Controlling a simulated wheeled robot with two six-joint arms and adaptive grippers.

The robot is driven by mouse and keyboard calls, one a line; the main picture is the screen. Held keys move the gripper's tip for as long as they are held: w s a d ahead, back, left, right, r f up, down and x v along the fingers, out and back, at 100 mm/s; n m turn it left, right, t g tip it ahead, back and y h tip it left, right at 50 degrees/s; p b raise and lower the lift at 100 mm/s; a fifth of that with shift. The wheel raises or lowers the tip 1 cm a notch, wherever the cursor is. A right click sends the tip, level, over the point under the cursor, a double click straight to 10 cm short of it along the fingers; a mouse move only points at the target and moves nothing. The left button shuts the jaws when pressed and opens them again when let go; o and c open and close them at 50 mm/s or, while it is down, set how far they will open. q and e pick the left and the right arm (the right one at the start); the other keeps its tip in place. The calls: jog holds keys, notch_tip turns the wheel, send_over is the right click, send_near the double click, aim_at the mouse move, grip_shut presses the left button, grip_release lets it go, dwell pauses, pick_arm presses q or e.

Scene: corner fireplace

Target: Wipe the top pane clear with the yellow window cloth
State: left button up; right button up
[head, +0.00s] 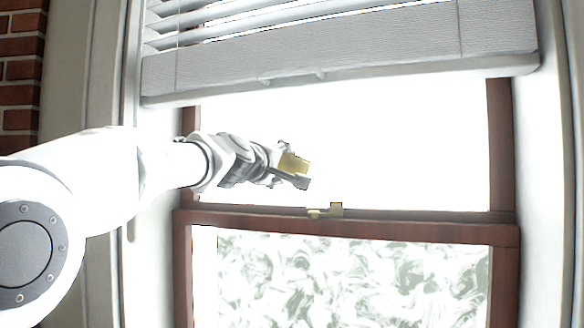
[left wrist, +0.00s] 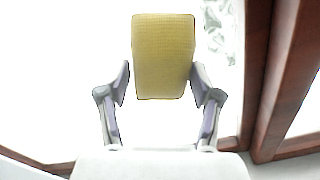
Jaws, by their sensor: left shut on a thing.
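The yellow window cloth (head: 294,163) is a small folded pad held in my left gripper (head: 291,172). In the left wrist view the cloth (left wrist: 163,55) stands upright between the two fingers (left wrist: 160,90). The top pane (head: 400,145) is bright white and looks plain in the head view. The cloth shows in front of its left-middle part; I cannot tell whether it touches the glass. The left wrist view shows a mottled grey-green patch (left wrist: 220,28) at the upper right, beside the wooden bar. My right gripper is out of view.
A grey blind (head: 340,62) hangs across the window's top. A brown wooden rail (head: 420,228) with a brass latch (head: 335,210) runs below the top pane. The lower pane (head: 350,280) has a mottled grey-green pattern. A brick wall (head: 20,70) stands at the far left.

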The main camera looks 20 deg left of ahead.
pick_arm(q)
jog(key=shift+s+f+b, duration=0.15)
jog(key=shift+s+b, duration=0.35)
jog(key=shift+s, duration=0.1)
jog(key=s, duration=0.1)
jog(key=s+b, duration=0.1)
jog(key=s, duration=0.2)
jog(key=shift+s+a+b, duration=0.3)
jog(key=shift+s, duration=0.05)
jog(key=shift+w, duration=0.1)
